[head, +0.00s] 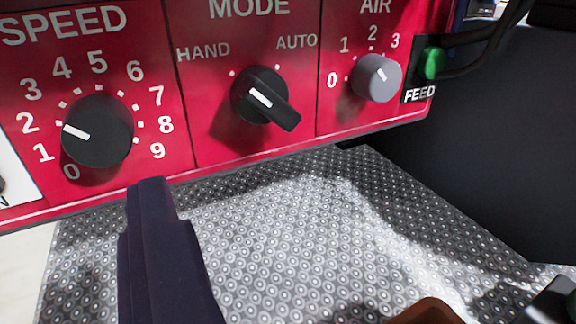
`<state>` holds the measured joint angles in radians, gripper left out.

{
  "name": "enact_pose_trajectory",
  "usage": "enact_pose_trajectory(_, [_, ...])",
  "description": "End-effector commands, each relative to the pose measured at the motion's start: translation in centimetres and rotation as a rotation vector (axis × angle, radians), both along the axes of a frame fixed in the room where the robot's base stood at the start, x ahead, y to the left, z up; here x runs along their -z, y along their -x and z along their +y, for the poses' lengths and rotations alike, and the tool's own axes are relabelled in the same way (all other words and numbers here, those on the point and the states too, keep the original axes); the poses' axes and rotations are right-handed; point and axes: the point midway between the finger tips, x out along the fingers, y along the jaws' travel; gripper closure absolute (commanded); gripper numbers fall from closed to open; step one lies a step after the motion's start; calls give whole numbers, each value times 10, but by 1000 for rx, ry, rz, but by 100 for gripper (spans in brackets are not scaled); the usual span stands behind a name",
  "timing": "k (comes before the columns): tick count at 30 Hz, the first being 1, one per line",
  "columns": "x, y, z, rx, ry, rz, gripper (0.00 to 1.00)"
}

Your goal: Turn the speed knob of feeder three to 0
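The speed knob (97,132) is a round black knob on a red panel at the left, under the word SPEED. Its white pointer line points left, at about 2 on the scale. The 0 mark is at the lower left of the dial. A dark finger-shaped part of my gripper (150,195) rises from the bottom edge, below and to the right of the knob and apart from it in the picture. I see only this one part clearly, so I cannot tell whether the gripper is open. No feeder number shows.
The MODE switch (264,97) points to lower right and upper left with its bar. The grey AIR knob (377,78) and green FEED button (434,63) are farther right. A patterned metal plate (300,240) lies below. A brown object (428,312) is cut off at the bottom.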

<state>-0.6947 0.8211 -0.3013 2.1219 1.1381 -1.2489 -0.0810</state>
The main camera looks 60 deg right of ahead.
Motion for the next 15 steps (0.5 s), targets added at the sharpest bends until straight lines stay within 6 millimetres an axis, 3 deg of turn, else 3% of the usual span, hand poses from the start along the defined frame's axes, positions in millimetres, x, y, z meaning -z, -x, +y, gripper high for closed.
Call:
enact_pose_trajectory(3, [3,0,-10,22,39,-10,40])
enact_pose_trajectory(15, [3,-51,-46,21,37,-12,40])
